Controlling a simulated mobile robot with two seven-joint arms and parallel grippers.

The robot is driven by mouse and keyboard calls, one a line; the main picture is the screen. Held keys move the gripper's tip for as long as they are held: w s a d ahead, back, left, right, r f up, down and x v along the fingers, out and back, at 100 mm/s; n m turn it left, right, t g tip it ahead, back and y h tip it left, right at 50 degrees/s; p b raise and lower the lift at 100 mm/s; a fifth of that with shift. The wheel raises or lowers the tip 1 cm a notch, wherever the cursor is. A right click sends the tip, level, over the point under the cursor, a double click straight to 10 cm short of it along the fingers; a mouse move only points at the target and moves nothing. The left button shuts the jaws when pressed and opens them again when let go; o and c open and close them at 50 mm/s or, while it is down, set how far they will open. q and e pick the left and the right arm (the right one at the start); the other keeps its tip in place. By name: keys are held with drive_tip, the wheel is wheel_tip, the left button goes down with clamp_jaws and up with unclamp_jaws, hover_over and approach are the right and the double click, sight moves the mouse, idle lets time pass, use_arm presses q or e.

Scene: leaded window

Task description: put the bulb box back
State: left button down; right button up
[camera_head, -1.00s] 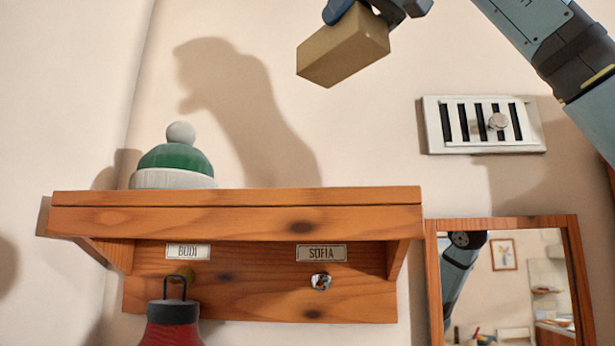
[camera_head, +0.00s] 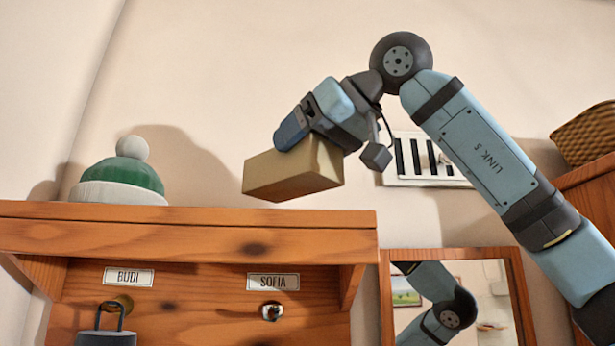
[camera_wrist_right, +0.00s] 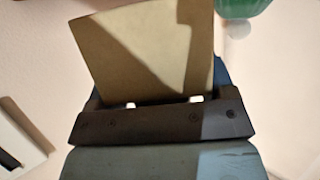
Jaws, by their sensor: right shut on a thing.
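The bulb box (camera_head: 292,172) is a plain tan cardboard box, held in the air just above the right part of the wooden shelf (camera_head: 190,238) in the head view. My right gripper (camera_head: 300,138) is shut on it from above and behind. In the right wrist view the box (camera_wrist_right: 150,50) fills the space in front of the gripper (camera_wrist_right: 165,103), partly in shadow. The box looks apart from the shelf top, though its exact depth over the shelf cannot be told. My left gripper is not in view.
A green and white knit hat (camera_head: 120,178) sits on the shelf's left part; the right part looks clear. A wall vent (camera_head: 405,160) is behind my right arm. A mirror (camera_head: 515,285) hangs at the lower right. A woven basket (camera_head: 588,135) is at the far right. Pegs below carry BUDI and SOFIA labels.

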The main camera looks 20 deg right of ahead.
sight(308, 182)
wheel_tip(308, 182, down, 3)
drive_tip(key=shift+f, duration=0.65)
drive_tip(key=shift+f, duration=0.15)
drive_tip(key=o, duration=0.9)
drive_tip(key=shift+r, duration=0.25)
drive_tip(key=b+v, duration=0.1)
drive_tip(key=v, duration=1.1)
drive_tip(key=shift+b, duration=0.4)
